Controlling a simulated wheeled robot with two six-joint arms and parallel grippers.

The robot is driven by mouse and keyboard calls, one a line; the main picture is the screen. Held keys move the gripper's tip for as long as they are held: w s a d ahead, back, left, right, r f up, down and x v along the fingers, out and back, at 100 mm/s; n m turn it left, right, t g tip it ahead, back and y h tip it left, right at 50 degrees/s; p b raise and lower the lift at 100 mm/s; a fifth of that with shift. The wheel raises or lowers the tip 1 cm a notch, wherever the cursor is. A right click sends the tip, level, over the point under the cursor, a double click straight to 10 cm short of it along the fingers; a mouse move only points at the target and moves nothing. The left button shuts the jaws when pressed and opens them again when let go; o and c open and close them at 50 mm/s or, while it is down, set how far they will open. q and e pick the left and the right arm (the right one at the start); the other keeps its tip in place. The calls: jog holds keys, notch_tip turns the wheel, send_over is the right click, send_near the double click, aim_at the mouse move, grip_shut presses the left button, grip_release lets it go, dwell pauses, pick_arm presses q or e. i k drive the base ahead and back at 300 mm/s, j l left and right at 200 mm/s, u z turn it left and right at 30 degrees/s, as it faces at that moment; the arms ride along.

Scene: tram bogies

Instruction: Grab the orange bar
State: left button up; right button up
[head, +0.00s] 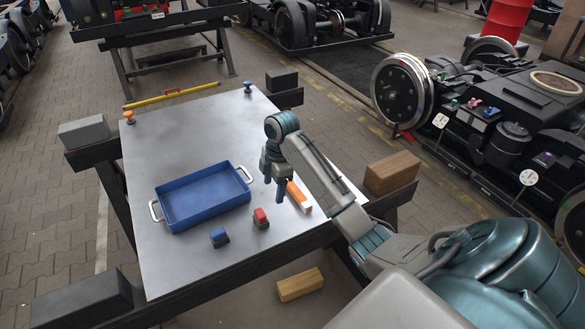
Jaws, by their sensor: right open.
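The orange bar (299,196) lies on the grey table top (180,275) near its right edge, with a white end toward the front. My right gripper (273,191) points down just left of the bar's far end, and is open and empty. In the picture its fingers are close beside the bar; I cannot tell their exact height above the table. My left gripper is not in view.
A blue tray (206,225) with two handles stands left of the gripper. A red block (261,219) and a blue block (219,238) sit near the front. A yellow bar (172,96) lies along the far edge. The left-rear table area is clear.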

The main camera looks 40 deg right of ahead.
aim_at(306, 207)
jog(key=z, duration=1.3)
